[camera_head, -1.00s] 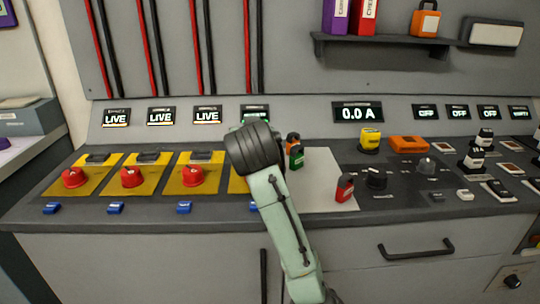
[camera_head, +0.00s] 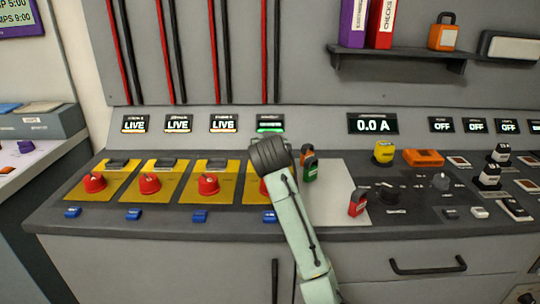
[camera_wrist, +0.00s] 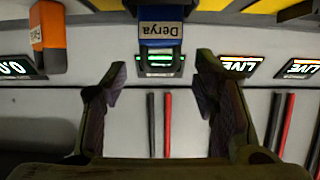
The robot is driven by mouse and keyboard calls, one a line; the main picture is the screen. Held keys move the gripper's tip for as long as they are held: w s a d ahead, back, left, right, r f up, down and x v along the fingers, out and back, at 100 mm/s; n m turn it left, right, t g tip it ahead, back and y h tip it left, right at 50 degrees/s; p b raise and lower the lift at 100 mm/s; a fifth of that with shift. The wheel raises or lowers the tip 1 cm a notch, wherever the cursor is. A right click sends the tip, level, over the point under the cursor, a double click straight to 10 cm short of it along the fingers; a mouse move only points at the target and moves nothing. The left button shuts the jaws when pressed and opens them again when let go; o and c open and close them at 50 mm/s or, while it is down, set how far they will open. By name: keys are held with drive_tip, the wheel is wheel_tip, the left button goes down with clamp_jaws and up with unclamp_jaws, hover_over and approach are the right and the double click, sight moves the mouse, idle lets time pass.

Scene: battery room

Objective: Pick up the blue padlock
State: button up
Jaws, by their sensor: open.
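The blue padlock (camera_wrist: 160,30), labelled "Derya", hangs near the top middle of the upside-down wrist view. Its grey shackle frames a green-lit display. My gripper (camera_wrist: 158,78) is open and empty, with one finger on each side of the picture. The padlock appears beyond the fingertips, roughly centred between them, and no contact shows. In the head view the dark end of my arm (camera_head: 270,157) is over the fourth yellow plate, and both the fingers and the blue padlock are hidden behind it.
An orange padlock (camera_wrist: 47,35) is left of the blue one in the wrist view. In the head view a green padlock (camera_head: 309,172) stands close right of my arm, with red (camera_head: 357,204) and yellow (camera_head: 384,152) ones farther right. Red knobs (camera_head: 208,184) line the console left.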

clamp_jaws()
idle(0.7)
